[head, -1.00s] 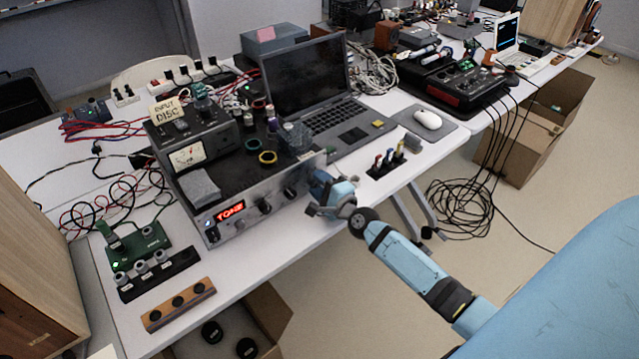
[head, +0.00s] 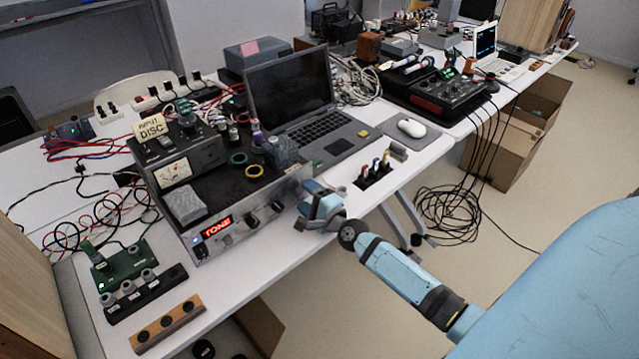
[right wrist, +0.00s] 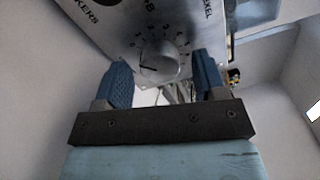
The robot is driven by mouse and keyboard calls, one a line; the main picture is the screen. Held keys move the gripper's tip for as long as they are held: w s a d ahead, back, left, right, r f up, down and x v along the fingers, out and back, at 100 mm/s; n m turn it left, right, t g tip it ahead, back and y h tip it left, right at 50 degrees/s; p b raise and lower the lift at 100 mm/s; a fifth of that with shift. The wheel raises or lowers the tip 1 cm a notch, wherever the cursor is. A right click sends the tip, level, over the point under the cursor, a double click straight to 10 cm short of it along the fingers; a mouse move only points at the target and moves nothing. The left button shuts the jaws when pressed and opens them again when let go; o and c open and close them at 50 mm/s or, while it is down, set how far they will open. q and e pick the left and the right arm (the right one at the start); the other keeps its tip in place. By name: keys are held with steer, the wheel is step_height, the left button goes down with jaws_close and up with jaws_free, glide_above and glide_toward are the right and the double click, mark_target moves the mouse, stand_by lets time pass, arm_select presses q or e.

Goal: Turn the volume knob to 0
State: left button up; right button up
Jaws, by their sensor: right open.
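The amplifier (head: 215,213) has a silver front panel with a red display reading TONE and several knobs. My right gripper (head: 302,207) is at the right end of this panel in the head view, and hides part of it. In the right wrist view, a round silver knob (right wrist: 160,64) with a numbered scale around it sits between the fingertips of the open right gripper (right wrist: 161,66). There is a gap on both sides of the knob. A dark mark on the knob points left in that picture. My left gripper is not in view.
A laptop (head: 288,85) stands behind the amplifier. A small green circuit board (head: 122,265) and a wooden strip with black knobs (head: 167,324) lie left of it. A dark strip with coloured plugs (head: 374,172) lies to the right.

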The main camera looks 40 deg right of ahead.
steer(key=s+d, duration=0.1)
steer(key=s, duration=1.2)
steer(key=shift+s+b, duration=0.25)
steer(key=shift+b, duration=0.05)
